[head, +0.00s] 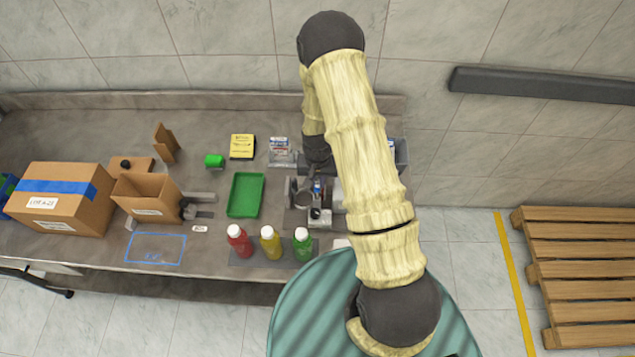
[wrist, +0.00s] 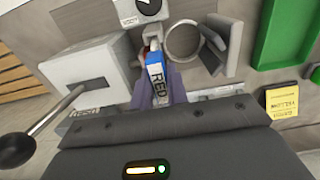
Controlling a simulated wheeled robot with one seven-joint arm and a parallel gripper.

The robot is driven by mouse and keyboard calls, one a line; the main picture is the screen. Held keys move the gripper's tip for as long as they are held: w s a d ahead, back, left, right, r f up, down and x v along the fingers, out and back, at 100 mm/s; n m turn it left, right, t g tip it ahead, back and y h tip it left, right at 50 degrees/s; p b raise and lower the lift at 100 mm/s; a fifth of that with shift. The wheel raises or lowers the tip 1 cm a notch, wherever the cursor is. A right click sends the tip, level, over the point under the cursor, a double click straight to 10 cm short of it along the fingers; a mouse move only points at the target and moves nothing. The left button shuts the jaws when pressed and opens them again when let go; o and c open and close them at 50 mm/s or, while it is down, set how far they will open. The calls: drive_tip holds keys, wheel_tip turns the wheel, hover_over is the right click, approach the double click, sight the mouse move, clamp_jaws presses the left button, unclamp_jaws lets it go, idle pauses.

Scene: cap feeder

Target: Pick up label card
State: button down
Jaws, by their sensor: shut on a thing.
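A small blue and white label card (wrist: 157,75) with dark letters reading RED stands between my fingers in the wrist view. My gripper (wrist: 158,92) is shut on it. In the head view the card shows as a small blue and white spot (head: 318,186) below the dark gripper body, at the grey fixture. My fingers are too small to make out there, and my arm covers part of the area. I cannot tell whether the card touches the fixture.
The grey fixture has a ring (wrist: 183,42) and a box with a black-knobbed lever (wrist: 15,150) close by. A green tray (head: 261,197) and a yellow note (head: 243,146) lie to the left. Red, yellow and green bottles (head: 270,243) stand at the front edge.

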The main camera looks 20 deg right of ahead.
wheel_tip(320, 180, up, 10)
drive_tip(key=b, duration=0.3)
drive_tip(key=shift+f, duration=0.1)
drive_tip(key=shift+f, duration=0.15)
idle(0.6)
